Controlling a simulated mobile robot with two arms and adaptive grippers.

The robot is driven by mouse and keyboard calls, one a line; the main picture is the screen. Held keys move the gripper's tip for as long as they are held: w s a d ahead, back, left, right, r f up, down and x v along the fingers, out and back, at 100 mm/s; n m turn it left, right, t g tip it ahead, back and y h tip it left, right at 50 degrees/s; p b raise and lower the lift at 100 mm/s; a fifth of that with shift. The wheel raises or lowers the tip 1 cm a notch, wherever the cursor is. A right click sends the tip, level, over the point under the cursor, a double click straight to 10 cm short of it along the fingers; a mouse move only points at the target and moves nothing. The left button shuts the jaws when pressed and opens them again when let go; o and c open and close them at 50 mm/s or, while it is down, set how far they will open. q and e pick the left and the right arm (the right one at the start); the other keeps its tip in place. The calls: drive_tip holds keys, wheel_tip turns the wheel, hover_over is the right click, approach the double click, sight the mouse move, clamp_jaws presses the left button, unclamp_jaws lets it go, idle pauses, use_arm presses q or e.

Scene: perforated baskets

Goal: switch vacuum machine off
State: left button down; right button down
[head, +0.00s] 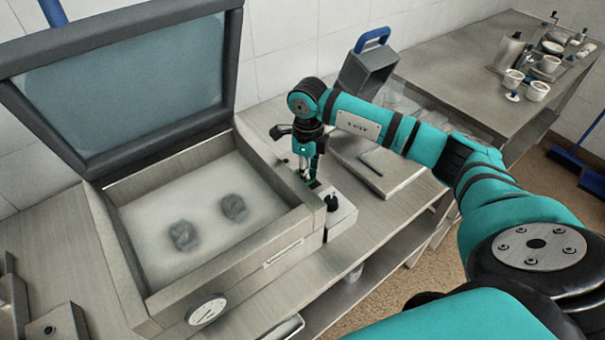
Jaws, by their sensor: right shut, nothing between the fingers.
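The vacuum machine (263,256) stands on the steel counter at the left, with its framed clear lid (125,85) raised. A round gauge (207,310) is on its front. On its right side is a control box (342,214) with a black knob (332,202) and a small green part (312,183). My right gripper (307,178) is shut and empty, pointing down at the green part. I cannot tell whether the fingertips touch it. The switch's position is too small to read. My left gripper is not in view.
Two dark lumps (234,208) lie in the machine's pale chamber. A flat steel device (377,165) and a box with a blue handle (368,70) stand right of and behind my gripper. Cups (537,91) and bottles stand on the far table (470,75).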

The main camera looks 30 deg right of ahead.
drive_tip(key=shift+s+f, duration=0.1)
drive_tip(key=shift+f, duration=0.05)
drive_tip(key=shift+r+p, duration=0.5)
drive_tip(key=shift+r, duration=0.3)
drive_tip(key=shift+r+p, duration=1.5)
drive_tip(key=shift+r, duration=1.25)
drive_tip(key=shift+f, duration=0.15)
